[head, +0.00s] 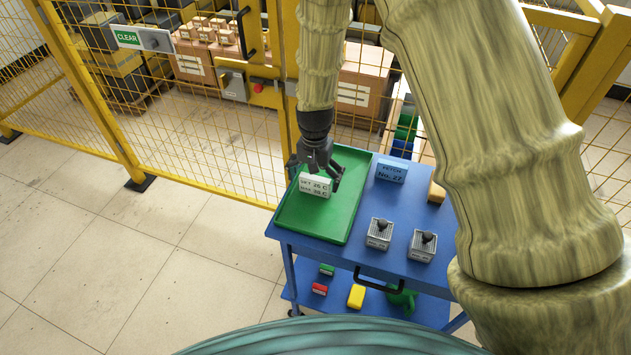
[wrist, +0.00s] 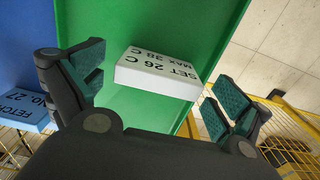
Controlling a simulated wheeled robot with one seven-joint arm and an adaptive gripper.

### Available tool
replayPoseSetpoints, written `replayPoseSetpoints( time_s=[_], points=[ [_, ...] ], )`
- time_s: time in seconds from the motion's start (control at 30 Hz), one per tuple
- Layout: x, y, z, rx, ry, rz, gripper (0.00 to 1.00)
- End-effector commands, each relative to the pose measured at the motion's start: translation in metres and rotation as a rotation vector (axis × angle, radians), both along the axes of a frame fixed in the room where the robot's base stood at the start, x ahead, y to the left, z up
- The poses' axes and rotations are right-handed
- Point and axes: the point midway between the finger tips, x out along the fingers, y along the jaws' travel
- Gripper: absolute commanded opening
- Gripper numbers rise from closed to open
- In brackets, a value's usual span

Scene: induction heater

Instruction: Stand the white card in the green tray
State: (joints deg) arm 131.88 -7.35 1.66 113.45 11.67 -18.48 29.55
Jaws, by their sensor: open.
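The white card (head: 314,185) is a thick block with the print "SET 26 C, MAX 38 C". It stands upright in the green tray (head: 316,228), toward the tray's far part. In the wrist view the card (wrist: 158,75) shows its printed face, with the tray's green floor (wrist: 135,110) around it. My gripper (head: 318,178) is just above and behind the card. In the wrist view my gripper (wrist: 155,90) has its two fingers spread wide, one on each side of the card, with gaps between pads and card.
The tray lies on the left of a blue cart (head: 398,222). A blue "FETCH No. 27" block (head: 391,171) and two grey blocks with black knobs (head: 380,233) (head: 423,245) stand to its right. A yellow mesh fence (head: 190,168) runs close behind the cart.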

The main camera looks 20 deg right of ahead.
Motion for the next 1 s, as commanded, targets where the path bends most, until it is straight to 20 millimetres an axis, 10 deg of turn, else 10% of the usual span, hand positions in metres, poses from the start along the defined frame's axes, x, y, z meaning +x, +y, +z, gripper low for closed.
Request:
replayPoseSetpoints(
  time_s=[1.0],
  points=[
    [0.000,0.000,0.106,-0.001,-0.001,0.000,1.00]
  ],
)
